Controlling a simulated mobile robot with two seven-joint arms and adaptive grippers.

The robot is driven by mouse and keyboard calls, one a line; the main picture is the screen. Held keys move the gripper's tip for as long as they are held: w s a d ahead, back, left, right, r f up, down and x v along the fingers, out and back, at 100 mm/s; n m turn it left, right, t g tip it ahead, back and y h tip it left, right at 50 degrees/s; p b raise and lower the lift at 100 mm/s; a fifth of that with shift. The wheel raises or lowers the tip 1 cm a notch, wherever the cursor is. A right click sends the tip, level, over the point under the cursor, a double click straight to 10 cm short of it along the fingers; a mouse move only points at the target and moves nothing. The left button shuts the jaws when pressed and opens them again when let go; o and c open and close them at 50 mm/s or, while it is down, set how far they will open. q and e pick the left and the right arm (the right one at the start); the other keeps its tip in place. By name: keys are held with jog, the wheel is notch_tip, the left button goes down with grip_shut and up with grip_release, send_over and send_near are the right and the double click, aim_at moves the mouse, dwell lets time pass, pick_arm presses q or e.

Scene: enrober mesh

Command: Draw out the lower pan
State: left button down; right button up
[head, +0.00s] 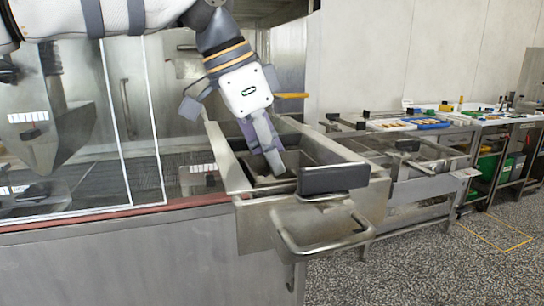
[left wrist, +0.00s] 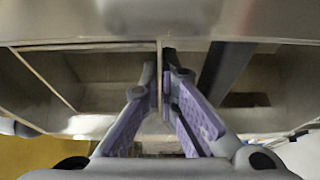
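A deep steel housing (head: 345,155) with an open top stands at the middle of the head view. Inside it is a lower metal pan (head: 262,181), mostly hidden by the walls and my gripper. My left gripper (head: 275,165) reaches down into the housing from above. In the left wrist view its two purple-padded fingers (left wrist: 161,92) lie close on both sides of a thin upright metal wall, which seems to be part of the pan. Open compartments show left and right of that wall. The exact contact of the pads is hard to see. My right gripper is not in view.
A black block (head: 335,178) and a bent metal tube handle (head: 325,240) stick out at the housing's front. Glass panels (head: 75,125) stand at the left. Steel tables (head: 425,165) with trays stand at the right. The speckled floor (head: 450,265) at front right is clear.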

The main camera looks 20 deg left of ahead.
pick_arm(q)
notch_tip(320, 180, up, 11)
dwell(1.3)
jog(key=shift+r, duration=0.15)
